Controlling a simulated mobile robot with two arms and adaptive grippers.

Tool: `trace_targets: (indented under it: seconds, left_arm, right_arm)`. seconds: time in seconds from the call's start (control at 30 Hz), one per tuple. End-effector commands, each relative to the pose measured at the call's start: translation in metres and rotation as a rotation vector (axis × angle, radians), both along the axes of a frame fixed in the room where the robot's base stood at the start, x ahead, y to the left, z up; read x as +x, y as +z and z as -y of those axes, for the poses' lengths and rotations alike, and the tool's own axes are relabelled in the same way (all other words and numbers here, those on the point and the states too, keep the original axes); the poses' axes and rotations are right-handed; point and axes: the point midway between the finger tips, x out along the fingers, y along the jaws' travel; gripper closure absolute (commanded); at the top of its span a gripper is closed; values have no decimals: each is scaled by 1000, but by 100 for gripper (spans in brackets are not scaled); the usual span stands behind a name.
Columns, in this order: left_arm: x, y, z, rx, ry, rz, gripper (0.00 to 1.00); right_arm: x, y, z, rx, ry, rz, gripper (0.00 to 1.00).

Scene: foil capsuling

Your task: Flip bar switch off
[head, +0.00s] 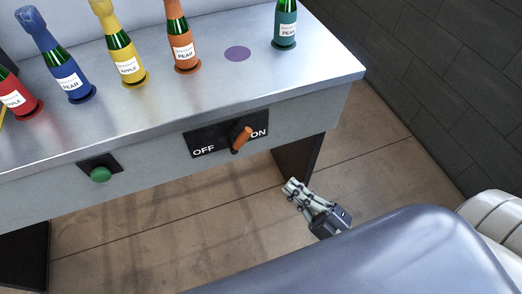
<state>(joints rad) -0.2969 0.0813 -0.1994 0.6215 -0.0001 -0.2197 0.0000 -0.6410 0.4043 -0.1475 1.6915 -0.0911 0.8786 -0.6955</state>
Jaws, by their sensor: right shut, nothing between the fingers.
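The bar switch (241,138) is an orange handle on a black plate (211,142) on the front face of the metal bench. The plate reads OFF at its left and ON at its right, and the handle leans up and to the right, next to ON. My right gripper (291,186) is shut and empty. It is in front of the bench, below and to the right of the switch, and apart from it. My left gripper is not in view.
A green button (100,174) is on the bench front, left of the switch. Several bottles stand on the metal bench (310,72), including an orange one (184,50) and a teal one (286,28). A purple disc (237,54) lies between these two. Open floor is below the bench front.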

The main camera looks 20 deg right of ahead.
Motion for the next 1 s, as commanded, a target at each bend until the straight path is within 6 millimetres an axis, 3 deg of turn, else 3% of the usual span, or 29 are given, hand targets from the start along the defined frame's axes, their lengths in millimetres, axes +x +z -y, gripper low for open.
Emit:
trace_targets:
  seconds: [0.17,0.57,0.77,1.0]
  left_arm:
    - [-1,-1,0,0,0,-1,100]
    - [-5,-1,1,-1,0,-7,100]
    - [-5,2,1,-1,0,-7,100]
    - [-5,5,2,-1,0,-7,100]
  right_arm:
    - [-6,22,-5,-6,22,74,100]
    - [-2,24,-7,-5,22,76,100]
    - [21,35,-21,-3,23,80,100]
    - [64,51,-46,-3,22,80,100]
